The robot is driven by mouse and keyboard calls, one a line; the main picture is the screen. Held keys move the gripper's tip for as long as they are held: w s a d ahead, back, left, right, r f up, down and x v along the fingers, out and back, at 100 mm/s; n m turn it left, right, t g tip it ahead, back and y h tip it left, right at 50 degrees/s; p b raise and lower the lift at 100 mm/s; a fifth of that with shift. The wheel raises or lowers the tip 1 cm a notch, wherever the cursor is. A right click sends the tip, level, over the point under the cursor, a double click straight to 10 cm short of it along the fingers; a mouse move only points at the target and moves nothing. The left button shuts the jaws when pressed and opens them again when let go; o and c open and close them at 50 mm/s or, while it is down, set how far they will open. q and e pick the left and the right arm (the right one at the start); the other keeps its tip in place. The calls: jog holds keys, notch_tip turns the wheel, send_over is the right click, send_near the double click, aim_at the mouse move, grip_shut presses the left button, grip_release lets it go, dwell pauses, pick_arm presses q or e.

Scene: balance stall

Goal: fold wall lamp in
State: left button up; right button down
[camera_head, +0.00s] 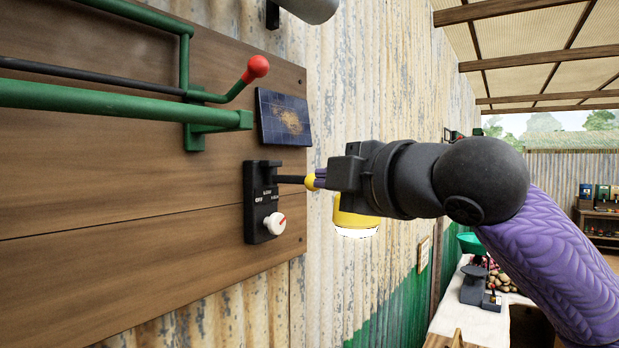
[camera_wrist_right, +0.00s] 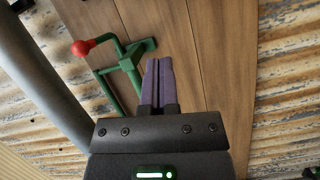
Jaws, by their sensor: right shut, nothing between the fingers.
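The wall lamp has a black wall box (camera_head: 261,200) with a white knob (camera_head: 274,223), fixed to the wooden board. Its thin dark arm (camera_head: 290,179) sticks out from the board to a yellow joint (camera_head: 311,182). The lit yellow shade (camera_head: 355,219) hangs below my right gripper, its top partly hidden by it. The shut fingers also show in the right wrist view (camera_wrist_right: 158,68), where I cannot make out the lamp. My left gripper is not in view.
Green pipes (camera_head: 120,103) and a red-knobbed lever (camera_head: 257,67) stand off the wooden board (camera_head: 100,215) at the left. A small dark panel (camera_head: 284,118) sits above the lamp. A laden table (camera_head: 472,322) stands lower right, beyond my right arm.

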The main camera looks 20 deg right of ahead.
aim_at(309, 182)
jog(key=w+p, duration=0.1)
jog(key=w, duration=0.2)
jog(key=w+p, duration=0.2)
jog(key=w, duration=0.1)
jog(key=w+f+p, duration=0.1)
jog(key=w+p, duration=0.1)
jog(key=w, duration=0.2)
jog(key=shift+d, duration=0.4)
jog(key=shift+a, duration=0.1)
